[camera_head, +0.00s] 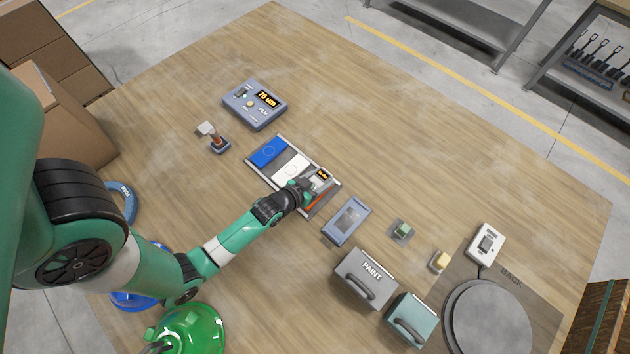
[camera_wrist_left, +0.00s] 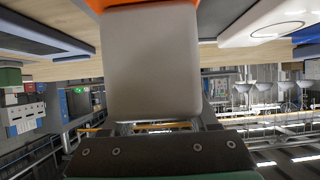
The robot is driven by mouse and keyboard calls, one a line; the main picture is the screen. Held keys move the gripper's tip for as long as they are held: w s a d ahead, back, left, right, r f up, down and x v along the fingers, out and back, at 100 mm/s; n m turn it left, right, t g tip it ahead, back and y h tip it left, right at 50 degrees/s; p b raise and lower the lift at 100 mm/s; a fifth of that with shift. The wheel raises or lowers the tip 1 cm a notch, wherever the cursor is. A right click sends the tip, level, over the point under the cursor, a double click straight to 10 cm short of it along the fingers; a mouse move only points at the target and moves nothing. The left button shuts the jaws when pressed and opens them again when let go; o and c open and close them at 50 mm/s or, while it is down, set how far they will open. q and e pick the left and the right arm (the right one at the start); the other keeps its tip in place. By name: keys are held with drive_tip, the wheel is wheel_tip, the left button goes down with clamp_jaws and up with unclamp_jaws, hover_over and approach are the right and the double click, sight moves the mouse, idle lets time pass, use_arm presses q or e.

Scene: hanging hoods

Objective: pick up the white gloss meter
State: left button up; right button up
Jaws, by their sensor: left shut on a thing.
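The white gloss meter (camera_head: 322,175) is a small pale block with a dark display and orange digits. It is at the tip of my left gripper (camera_head: 303,188), over the right part of a grey tray of sample panels. In the left wrist view, a pale grey-white block with an orange edge, the gloss meter (camera_wrist_left: 152,62), fills the middle right in front of the gripper's dark mount. My left gripper is shut on it; the fingertips are mostly hidden. I cannot tell whether the meter touches the panels below. My right gripper is not in view.
The tray holds a blue panel (camera_head: 268,152), a white panel (camera_head: 291,169) and an orange panel (camera_head: 318,193). A blue-grey gauge (camera_head: 255,104) stands behind it. A PAINT case (camera_head: 362,280) and a teal case (camera_head: 410,320) stand front right. The table's back right is clear.

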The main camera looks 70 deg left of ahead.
sight(316, 178)
use_arm(q)
clamp_jaws()
drive_tip(key=shift+r, duration=0.1)
drive_tip(key=shift+r+p, duration=0.4)
drive_tip(key=shift+r, duration=0.25)
drive_tip(key=s+d+r+p, duration=0.1)
drive_tip(key=r, duration=0.1)
drive_tip(key=d+r+p, duration=0.1)
drive_tip(key=r, duration=0.1)
drive_tip(key=s+d+r+p, duration=0.1)
drive_tip(key=r, duration=0.2)
drive_tip(key=shift+s+p, duration=0.3)
drive_tip(key=shift+s, duration=0.05)
drive_tip(key=s+d+r, duration=0.4)
drive_tip(key=s+d, duration=0.2)
drive_tip(key=d, duration=0.1)
drive_tip(key=shift+s+d+r+b, duration=0.15)
drive_tip(key=shift+s+r+b, duration=0.15)
drive_tip(key=shift+s+b, duration=0.1)
